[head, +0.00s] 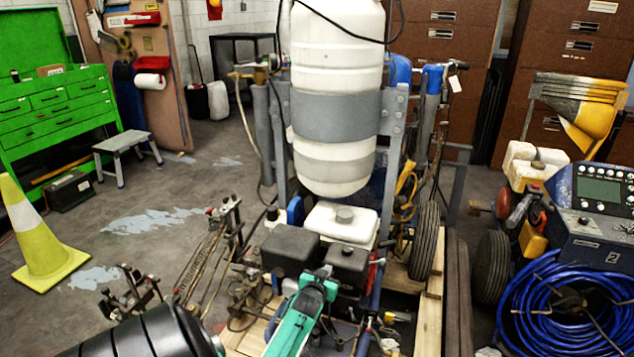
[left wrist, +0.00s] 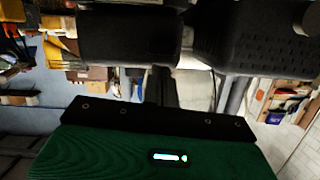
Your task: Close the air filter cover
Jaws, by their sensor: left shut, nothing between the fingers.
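The small engine sits under the white tank in the head view, with a white fuel tank (head: 341,222) on top. Two black boxes flank its front: a larger one on the left (head: 290,249) and a smaller one on the right (head: 348,263). I cannot tell for sure which is the air filter cover, or whether it stands ajar. My left gripper (head: 322,274), green and white with a dark tip, is shut and empty, close in front of the boxes. The left wrist view shows its fingers (left wrist: 164,88) between a smooth black box (left wrist: 130,38) and a perforated dark one (left wrist: 250,42).
The big white tank (head: 337,90) rises behind the engine. A wheel (head: 425,240) and wooden pallet (head: 430,318) lie right of it, then a blue hose coil (head: 565,310). A yellow cone (head: 42,235) stands left. Thin rods and cables crowd the engine's left side.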

